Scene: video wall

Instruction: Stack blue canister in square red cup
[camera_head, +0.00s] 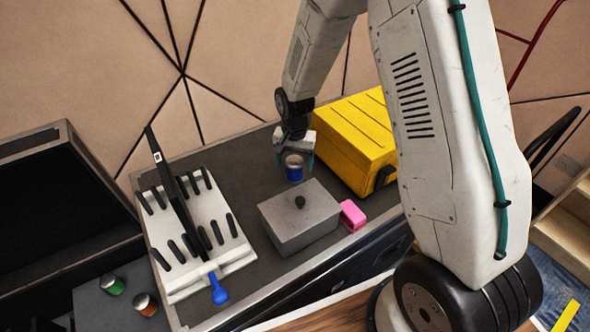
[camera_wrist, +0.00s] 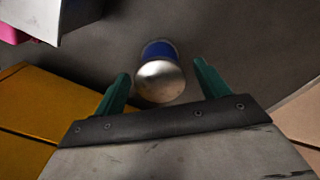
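The blue canister (camera_head: 295,174) has a silver lid and is on or just above the grey worktop, behind the grey box. In the wrist view the canister (camera_wrist: 160,48) shows its lid towards the camera. My gripper (camera_head: 295,157) is over the canister. In the wrist view my gripper (camera_wrist: 162,70) is open, with a teal finger on each side of the lid and a gap visible at both sides. I cannot tell how far down the fingers reach. I do not see a square red cup in either view.
A grey lidded box (camera_head: 300,232) and a pink block (camera_head: 352,215) stand in front. A yellow case (camera_head: 345,140) is close on the right. A white rack (camera_head: 192,225) with black pegs is left. Green (camera_head: 112,285) and orange (camera_head: 146,306) canisters stand lower left.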

